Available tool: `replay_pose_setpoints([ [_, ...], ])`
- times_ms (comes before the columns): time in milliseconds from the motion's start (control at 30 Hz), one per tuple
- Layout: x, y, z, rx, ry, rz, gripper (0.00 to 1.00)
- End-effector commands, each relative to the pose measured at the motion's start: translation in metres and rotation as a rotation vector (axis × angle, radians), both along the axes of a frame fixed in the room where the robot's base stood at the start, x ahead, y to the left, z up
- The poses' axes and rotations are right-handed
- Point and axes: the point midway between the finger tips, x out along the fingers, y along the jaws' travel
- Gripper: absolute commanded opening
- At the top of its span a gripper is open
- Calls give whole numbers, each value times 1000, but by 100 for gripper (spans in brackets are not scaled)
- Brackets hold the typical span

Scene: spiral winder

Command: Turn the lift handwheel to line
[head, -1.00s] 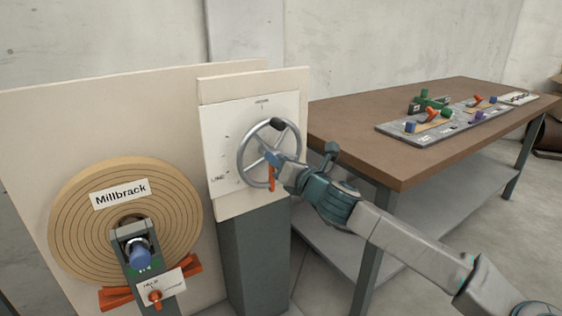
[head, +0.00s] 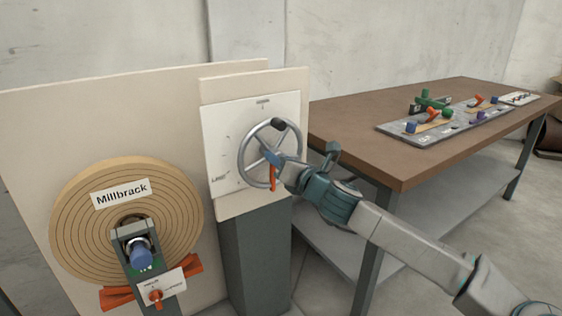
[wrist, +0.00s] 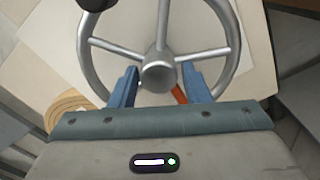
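The lift handwheel (head: 243,160) is a grey metal wheel with spokes and a dark knob (head: 278,124) at the top of its rim. It stands in front of a white dial plate (head: 222,128) with marks and a label at lower left that appears to read LINE. An orange pointer (head: 272,178) hangs below the hub. My gripper (head: 268,157) is at the hub. In the wrist view the blue fingers of my gripper (wrist: 157,88) stand apart on either side of the round hub (wrist: 158,77); I cannot tell whether they touch it.
A reel labelled Millbrack (head: 75,215) stands at left with an orange switch (head: 155,296) below it. A brown workbench (head: 365,140) at right carries a grey board (head: 450,128) with coloured parts. My forearm passes in front of the bench.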

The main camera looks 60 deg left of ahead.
Motion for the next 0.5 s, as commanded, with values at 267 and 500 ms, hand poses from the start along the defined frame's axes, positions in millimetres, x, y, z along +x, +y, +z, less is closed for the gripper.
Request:
replay_pose_setpoints([
  [267, -1, 0, 0, 0, 0, 2, 56],
  [500, 1, -11, -1, -1, 1, 3, 56],
])
